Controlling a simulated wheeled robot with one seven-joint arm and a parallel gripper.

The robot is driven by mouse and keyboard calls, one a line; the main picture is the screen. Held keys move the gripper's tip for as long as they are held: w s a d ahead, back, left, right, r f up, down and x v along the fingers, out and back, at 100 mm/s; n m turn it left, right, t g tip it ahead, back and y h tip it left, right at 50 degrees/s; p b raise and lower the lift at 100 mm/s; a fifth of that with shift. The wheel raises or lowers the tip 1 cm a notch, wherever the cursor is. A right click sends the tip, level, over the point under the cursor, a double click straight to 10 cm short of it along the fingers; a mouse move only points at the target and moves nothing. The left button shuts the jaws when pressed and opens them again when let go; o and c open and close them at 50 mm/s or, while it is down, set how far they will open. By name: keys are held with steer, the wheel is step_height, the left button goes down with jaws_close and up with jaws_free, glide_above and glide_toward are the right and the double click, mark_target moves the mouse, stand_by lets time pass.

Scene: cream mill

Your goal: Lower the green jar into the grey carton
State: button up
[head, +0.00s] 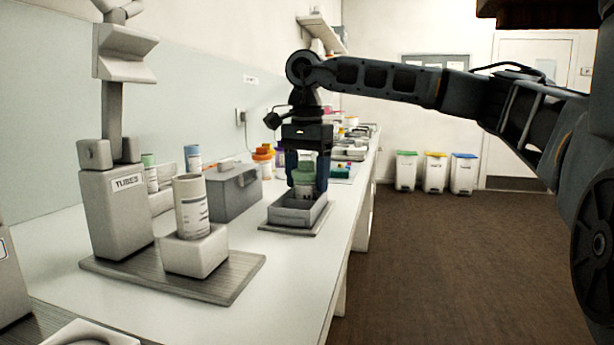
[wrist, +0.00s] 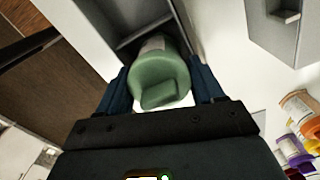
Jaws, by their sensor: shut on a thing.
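My gripper (head: 307,180) points down and is shut on the green jar (head: 303,176), one finger on each side. The jar is upright, with a pale label low on its side. The grey carton (head: 291,216) is an open box on the counter, directly below the gripper. In the head view the jar's lower part appears to be within the carton's rim. The wrist view shows the green jar (wrist: 160,76) top between the fingers and the grey carton (wrist: 146,37) beyond it. The jar's base is hidden, so I cannot tell whether it touches the carton floor.
A grey lidded box (head: 233,192) stands left of the carton. Nearer are a white block holding a labelled cylinder (head: 191,207) and a machine marked TUBES (head: 118,215). Orange-lidded jars (head: 262,158) stand behind. The front counter edge is clear.

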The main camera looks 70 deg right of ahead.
steer(key=shift+f, duration=0.15)
steer(key=o, duration=0.9)
steer(key=shift+f, duration=0.1)
steer(key=shift+c, duration=0.2)
steer(key=shift+r+p, duration=2)
steer(key=shift+r, duration=1.15)
